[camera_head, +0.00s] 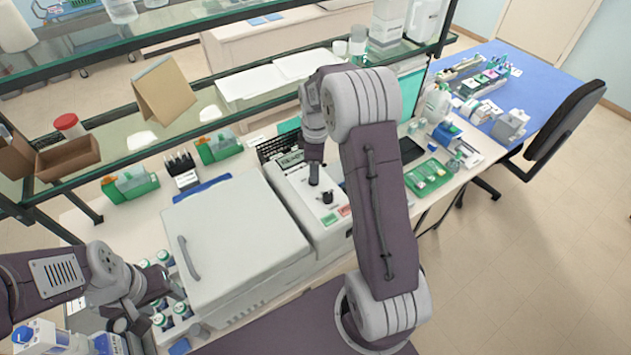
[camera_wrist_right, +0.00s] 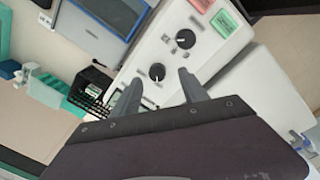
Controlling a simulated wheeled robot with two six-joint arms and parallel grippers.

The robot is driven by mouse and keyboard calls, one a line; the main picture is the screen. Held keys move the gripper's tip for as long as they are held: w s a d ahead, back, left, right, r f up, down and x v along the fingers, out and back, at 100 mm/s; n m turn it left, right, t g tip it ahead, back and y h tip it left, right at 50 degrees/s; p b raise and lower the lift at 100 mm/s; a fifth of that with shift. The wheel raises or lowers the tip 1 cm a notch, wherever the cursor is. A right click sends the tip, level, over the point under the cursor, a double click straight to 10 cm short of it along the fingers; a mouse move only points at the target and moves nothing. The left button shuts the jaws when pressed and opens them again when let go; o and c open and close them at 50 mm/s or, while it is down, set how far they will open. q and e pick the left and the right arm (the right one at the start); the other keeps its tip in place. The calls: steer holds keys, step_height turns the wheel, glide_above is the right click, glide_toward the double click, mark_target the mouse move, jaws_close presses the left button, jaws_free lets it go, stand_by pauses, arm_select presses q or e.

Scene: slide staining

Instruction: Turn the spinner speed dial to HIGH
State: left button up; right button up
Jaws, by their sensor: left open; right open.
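The spinner is a white box (camera_head: 290,190) right of the large white lidded unit, with green and red labels on one end. In the right wrist view its panel (camera_wrist_right: 150,45) has two black dials with light pointer marks. One dial (camera_wrist_right: 157,72) lies between my open right fingertips (camera_wrist_right: 158,77); contact cannot be told. The other dial (camera_wrist_right: 185,39) is nearer the labels and also shows in the head view (camera_head: 327,197). Dial lettering is too small to read. In the head view my right gripper (camera_head: 314,178) points down over the panel. My left gripper (camera_head: 176,291) is open by the bottles, away from the spinner.
The large white unit (camera_head: 235,225) stands left of the spinner. Several green-capped bottles (camera_head: 162,321) stand at lower left. A glass shelf (camera_head: 110,135) with a cardboard box (camera_head: 68,155) crosses above the bench. A green tray (camera_head: 428,177) lies to the right.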

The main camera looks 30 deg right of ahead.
steer(key=f+b, duration=0.1)
steer(key=f, duration=0.1)
steer(key=w+f+b, duration=0.1)
steer(key=f, duration=0.1)
steer(key=w+f+b, duration=0.1)
steer(key=f, duration=0.1)
steer(key=shift+w+f, duration=0.1)
steer(key=shift+w, duration=0.05)
steer(key=shift+s+a+r, duration=0.1)
steer(key=shift+s+r, duration=0.25)
steer(key=shift+s, duration=0.1)
steer(key=shift+s+r, duration=0.1)
steer(key=shift+s, duration=0.15)
steer(key=shift+c, duration=0.3)
steer(key=shift+s, duration=0.1)
steer(key=c, duration=0.5)
steer(key=shift+w, duration=0.25)
jaws_close()
arm_select(q)
steer(key=f, duration=0.2)
steer(key=w+f, duration=0.1)
steer(key=f, duration=0.1)
steer(key=shift+f, duration=0.35)
